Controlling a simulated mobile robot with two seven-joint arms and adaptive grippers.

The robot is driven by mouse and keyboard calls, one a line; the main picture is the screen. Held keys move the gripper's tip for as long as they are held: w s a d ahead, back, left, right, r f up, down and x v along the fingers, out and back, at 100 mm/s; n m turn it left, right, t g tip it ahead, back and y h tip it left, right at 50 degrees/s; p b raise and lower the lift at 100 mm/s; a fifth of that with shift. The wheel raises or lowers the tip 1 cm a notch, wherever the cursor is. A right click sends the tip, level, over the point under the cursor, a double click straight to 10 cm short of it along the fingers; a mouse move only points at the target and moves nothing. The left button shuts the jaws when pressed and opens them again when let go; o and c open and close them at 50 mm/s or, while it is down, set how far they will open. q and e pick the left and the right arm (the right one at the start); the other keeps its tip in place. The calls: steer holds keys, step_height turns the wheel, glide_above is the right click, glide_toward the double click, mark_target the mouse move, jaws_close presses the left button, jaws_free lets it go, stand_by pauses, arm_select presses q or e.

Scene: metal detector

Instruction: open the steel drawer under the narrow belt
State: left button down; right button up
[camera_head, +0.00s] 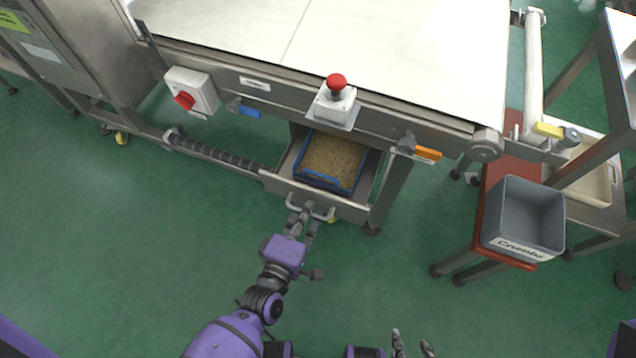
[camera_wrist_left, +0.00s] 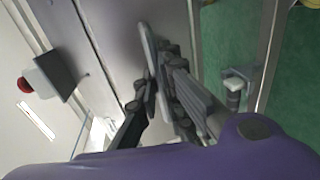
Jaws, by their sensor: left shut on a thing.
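The steel drawer (camera_head: 272,183) under the white belt (camera_head: 390,45) is partly pulled out in the head view. A blue tray (camera_head: 324,181) of brown grains sits inside it. My left gripper (camera_head: 300,214) is shut on the drawer's handle (camera_head: 322,214) at the drawer front. In the left wrist view the fingers (camera_wrist_left: 160,90) close around the handle bar (camera_wrist_left: 147,48). My right gripper (camera_head: 412,346) shows at the bottom edge of the head view, away from the drawer, with its two fingers apart.
A red emergency button (camera_head: 337,82) and a red rotary switch box (camera_head: 192,93) are mounted on the belt frame. A grey crumbs bin (camera_head: 523,213) stands on a red-brown stool (camera_head: 488,185) at right. The green floor (camera_head: 120,250) before the drawer is clear.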

arm_select(q)
steer(key=f+v, duration=0.2)
steer(key=v, duration=0.9)
steer(key=shift+s, duration=0.15)
steer(key=shift+a, duration=0.1)
steer(key=c, duration=2.1)
jaws_free()
steer(key=shift+s, duration=0.1)
steer(key=v, duration=0.7)
steer(key=shift+s+a, duration=0.1)
steer(key=shift+s, duration=0.1)
